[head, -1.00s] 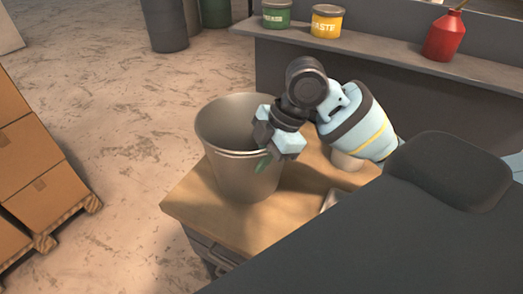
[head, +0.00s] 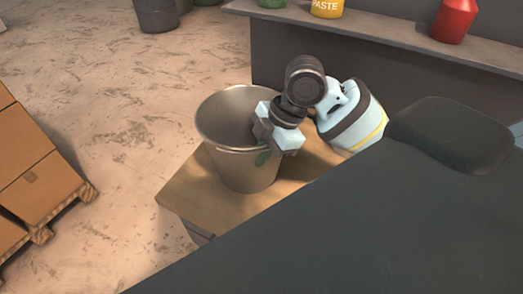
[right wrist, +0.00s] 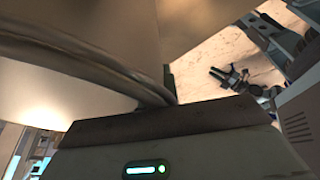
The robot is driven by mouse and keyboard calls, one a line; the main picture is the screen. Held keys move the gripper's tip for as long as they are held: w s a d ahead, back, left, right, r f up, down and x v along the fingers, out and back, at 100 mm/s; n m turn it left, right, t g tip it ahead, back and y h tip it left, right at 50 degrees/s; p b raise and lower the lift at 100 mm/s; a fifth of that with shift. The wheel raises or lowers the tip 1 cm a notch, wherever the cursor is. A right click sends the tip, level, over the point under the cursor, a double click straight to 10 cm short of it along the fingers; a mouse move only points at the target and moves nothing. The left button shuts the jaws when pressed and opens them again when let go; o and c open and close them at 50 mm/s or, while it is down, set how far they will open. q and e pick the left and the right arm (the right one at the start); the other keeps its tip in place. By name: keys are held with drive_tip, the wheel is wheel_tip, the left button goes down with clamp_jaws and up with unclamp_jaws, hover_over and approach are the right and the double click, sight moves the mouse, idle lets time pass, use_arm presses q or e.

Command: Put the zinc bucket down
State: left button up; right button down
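The zinc bucket (head: 238,165) is a grey-brown tapered pail, upright, open at the top and seemingly empty where I see inside. It stands in the picture over the wooden tabletop (head: 182,192); I cannot tell whether its base touches the wood. My right gripper (head: 267,140) is at the bucket's right rim, with one finger inside and one outside, shut on the wall. In the right wrist view the bucket's curved rim (right wrist: 85,52) runs into the gripper, and the fingertips are mostly hidden.
Cardboard boxes (head: 40,190) on a pallet stand at the left. A dark drum (head: 156,14) is at the back. A grey shelf (head: 370,35) behind the arm carries a yellow paste can (head: 327,8) and a red bottle (head: 454,20). The floor left of the table is clear.

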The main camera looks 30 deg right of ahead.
drive_tip(key=shift+s+r, duration=0.15)
drive_tip(key=shift+r, duration=0.05)
drive_tip(key=shift+f, duration=0.2)
drive_tip(key=c, duration=1.7)
unclamp_jaws()
drive_tip(key=v, duration=1.2)
drive_tip(key=shift+s+a+r, duration=0.1)
drive_tip(key=shift+a+r, duration=0.05)
